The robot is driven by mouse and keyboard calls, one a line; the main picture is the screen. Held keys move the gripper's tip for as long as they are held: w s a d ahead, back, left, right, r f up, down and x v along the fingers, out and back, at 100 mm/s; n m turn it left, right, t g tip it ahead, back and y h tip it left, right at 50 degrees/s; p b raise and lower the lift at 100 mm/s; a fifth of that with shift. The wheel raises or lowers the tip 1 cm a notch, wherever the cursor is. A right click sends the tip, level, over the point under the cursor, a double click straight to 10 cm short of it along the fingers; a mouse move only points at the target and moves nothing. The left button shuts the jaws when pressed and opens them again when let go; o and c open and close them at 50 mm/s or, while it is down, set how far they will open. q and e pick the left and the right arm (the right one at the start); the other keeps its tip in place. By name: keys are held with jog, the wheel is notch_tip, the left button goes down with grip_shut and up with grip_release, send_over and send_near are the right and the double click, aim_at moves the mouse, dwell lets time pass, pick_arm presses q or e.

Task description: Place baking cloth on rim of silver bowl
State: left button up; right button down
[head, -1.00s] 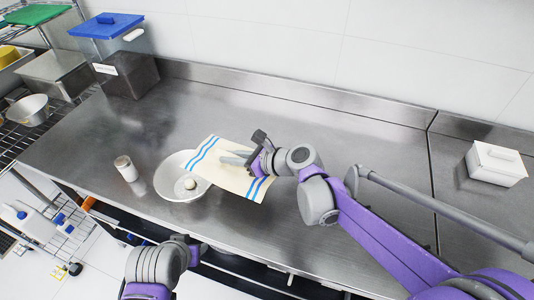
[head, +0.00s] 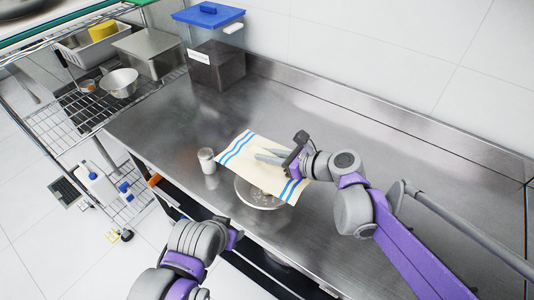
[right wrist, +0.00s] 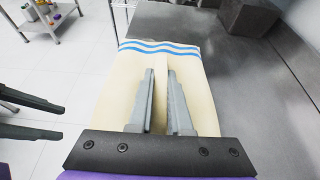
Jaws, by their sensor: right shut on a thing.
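The cream baking cloth (head: 245,153) with blue stripes near its ends is in my right gripper (head: 258,157), which is shut on it. The cloth spreads out over the back part of the silver bowl (head: 244,196); I cannot tell whether it touches the rim. The bowl's front and left side show, its far side is hidden. In the right wrist view the cloth (right wrist: 110,95) lies around the two fingers (right wrist: 161,78). My left gripper shows at the left edge of that view (right wrist: 45,118), empty with its fingers apart, away from the cloth.
A small white-lidded jar (head: 207,161) stands left of the bowl, close to the cloth. A blue-lidded container (head: 213,50) is at the back of the steel counter (head: 330,125). A wire shelf (head: 60,125) with pans stands at left. The counter's back middle is clear.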

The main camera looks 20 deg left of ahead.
aim_at(306, 183)
notch_tip(306, 183, down, 6)
jog(key=shift+s+b, duration=0.1)
jog(key=shift+b, duration=1.1)
pick_arm(q)
jog(key=f, duration=0.1)
jog(key=s+f, duration=0.1)
jog(key=f, duration=0.2)
jog(key=shift+s, duration=0.4)
pick_arm(e)
jog(key=shift+f, duration=0.3)
pick_arm(q)
jog(key=shift+s+f+b, duration=0.15)
jog(key=shift+f+b, duration=0.35)
pick_arm(e)
jog(key=shift+f, duration=0.5)
jog(key=c, duration=0.8)
grip_release()
jog(key=shift+o, duration=0.2)
jog(key=shift+d, duration=0.15)
jog(key=v, duration=1)
jog(key=shift+d+r, duration=0.1)
jog(key=shift+d, duration=0.2)
pick_arm(q)
jog(key=shift+f, duration=0.2)
